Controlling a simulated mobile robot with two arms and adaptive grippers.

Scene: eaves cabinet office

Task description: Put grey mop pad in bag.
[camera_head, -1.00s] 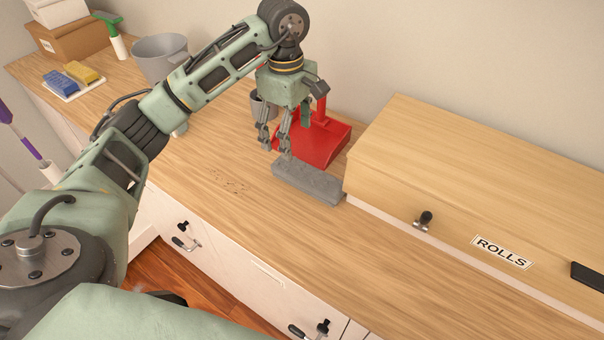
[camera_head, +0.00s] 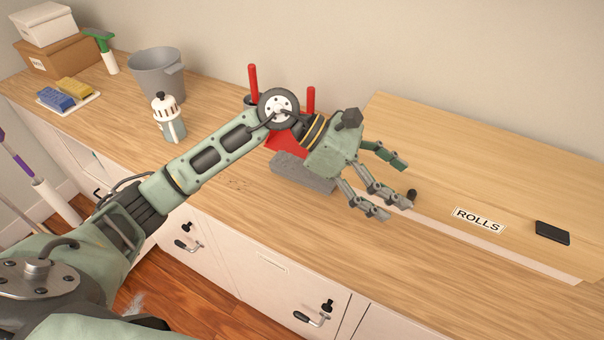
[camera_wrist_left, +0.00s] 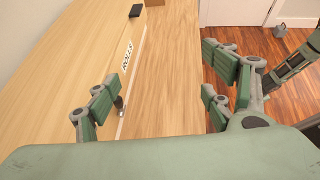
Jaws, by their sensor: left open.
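A long grey block (camera_head: 298,174), which looks like the grey mop pad, lies on the wooden counter against the red dustpan, partly behind my left arm. My left gripper (camera_head: 392,187) is open and empty, to the right of the pad and apart from it, above the counter beside the front of the ROLLS box. The pad does not show in that view. I see no bag in either view. My right gripper is not in view.
A grey bucket (camera_head: 157,74), a white-topped bottle (camera_head: 168,118) and sponges (camera_head: 68,93) stand at the left. The front right counter is clear.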

